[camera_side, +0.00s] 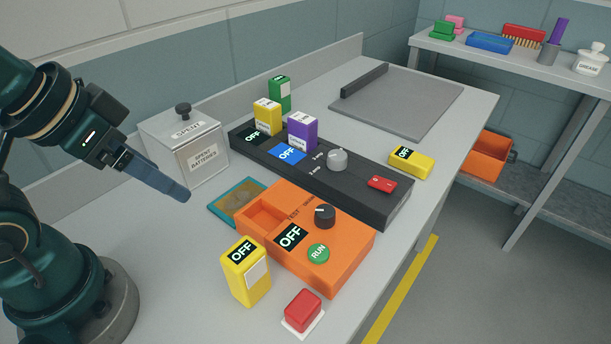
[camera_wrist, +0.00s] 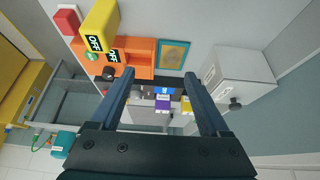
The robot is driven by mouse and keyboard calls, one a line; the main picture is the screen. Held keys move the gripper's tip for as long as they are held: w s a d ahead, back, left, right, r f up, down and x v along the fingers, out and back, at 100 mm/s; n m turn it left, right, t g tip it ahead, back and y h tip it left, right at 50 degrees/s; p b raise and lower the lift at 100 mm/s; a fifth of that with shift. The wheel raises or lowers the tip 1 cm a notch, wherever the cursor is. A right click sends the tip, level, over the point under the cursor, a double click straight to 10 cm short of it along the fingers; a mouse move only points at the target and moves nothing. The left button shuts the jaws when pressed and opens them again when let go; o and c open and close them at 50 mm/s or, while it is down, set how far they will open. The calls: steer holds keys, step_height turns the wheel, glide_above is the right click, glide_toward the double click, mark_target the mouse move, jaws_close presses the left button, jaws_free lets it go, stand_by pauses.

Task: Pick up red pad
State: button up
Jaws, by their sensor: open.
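A red block-shaped pad (camera_side: 303,305) sits on a small white base near the front edge of the bench, in front of the orange test box. In the wrist view the red pad (camera_wrist: 66,21) shows at the top left, beyond the yellow battery. My gripper (camera_side: 178,191) is above the bench at the left, well away from the pad, beside the spent-batteries box. In the wrist view my gripper (camera_wrist: 158,75) has its two fingers spread with nothing between them.
A yellow battery (camera_side: 246,270) stands left of the pad. The orange test box (camera_side: 340,262) and black charger (camera_side: 345,190) lie behind. The spent-batteries box (camera_side: 186,150) stands near my gripper. A yellow block (camera_side: 411,162) lies right. The bench front left is clear.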

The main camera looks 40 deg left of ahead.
steer(key=shift+c, duration=0.4)
steer(key=n+g+h, duration=0.1)
steer(key=n+g, duration=0.1)
steer(key=g, duration=0.2)
glide_above(303, 304)
steer(key=w+a, duration=0.4)
steer(key=a, duration=0.1)
step_height(303, 304, down, 4)
steer(key=r, duration=0.1)
steer(key=s+d+f, duration=0.1)
steer(key=f, duration=0.1)
steer(key=s+d+f+m+g, duration=0.1)
steer(key=d+f, duration=0.1)
steer(key=s+d+f+m+y, duration=0.1)
steer(key=s+d+f, duration=0.1)
steer(key=f, duration=0.1)
steer(key=shift+g, duration=0.3)
steer(key=shift+f, duration=2.4)
